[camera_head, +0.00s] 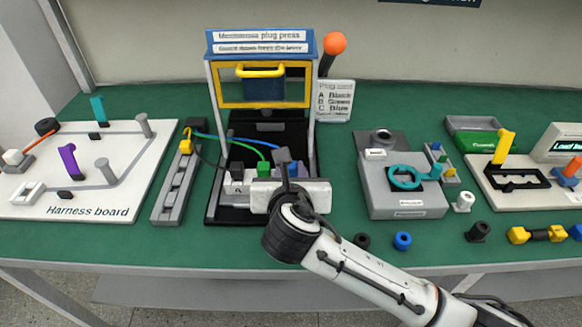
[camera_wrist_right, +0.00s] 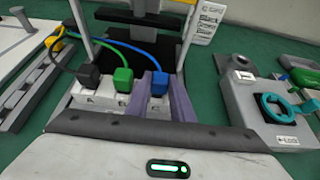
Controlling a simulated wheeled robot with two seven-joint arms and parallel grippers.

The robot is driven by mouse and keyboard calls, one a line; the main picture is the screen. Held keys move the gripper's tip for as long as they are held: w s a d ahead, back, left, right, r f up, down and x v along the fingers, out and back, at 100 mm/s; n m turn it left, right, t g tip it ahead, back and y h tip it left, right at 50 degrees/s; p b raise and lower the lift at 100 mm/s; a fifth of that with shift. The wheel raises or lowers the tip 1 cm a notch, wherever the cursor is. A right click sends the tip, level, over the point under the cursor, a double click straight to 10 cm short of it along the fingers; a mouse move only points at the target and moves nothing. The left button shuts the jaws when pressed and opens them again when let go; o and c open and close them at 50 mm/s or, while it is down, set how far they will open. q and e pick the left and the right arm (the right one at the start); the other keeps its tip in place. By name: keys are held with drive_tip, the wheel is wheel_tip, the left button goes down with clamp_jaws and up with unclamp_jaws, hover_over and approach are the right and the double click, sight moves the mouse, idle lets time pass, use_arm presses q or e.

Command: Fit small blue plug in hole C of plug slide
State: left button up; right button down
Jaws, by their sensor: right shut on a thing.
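The small blue plug (camera_wrist_right: 159,84) is between the two fingers of my right gripper (camera_wrist_right: 160,98), which is shut on it. In the head view the gripper (camera_head: 287,168) hides most of the blue plug (camera_head: 283,156). The plug slide (camera_wrist_right: 100,97) is a pale block in the press; a black plug (camera_wrist_right: 88,75) and a green plug (camera_wrist_right: 123,79) stand in it. The blue plug is at the right end, level with these. My fingers cover hole C, so I cannot tell how deep it sits. My left gripper is not in view.
The plug press (camera_head: 213,93) has a yellow-framed guard and an orange-knobbed lever (camera_head: 334,43). Coloured cables run from the plugs to a grey rail (camera_head: 174,190) at left. A grey fixture (camera_head: 400,195) stands at right. Loose black and blue rings (camera_head: 402,241) lie near the front edge.

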drive_tip(key=shift+f, duration=0.2)
drive_tip(key=c, duration=1.5)
unclamp_jaws()
drive_tip(key=shift+o, duration=0.2)
drive_tip(key=p+v, duration=0.1)
drive_tip(key=v, duration=0.9)
drive_tip(key=shift+s, duration=0.15)
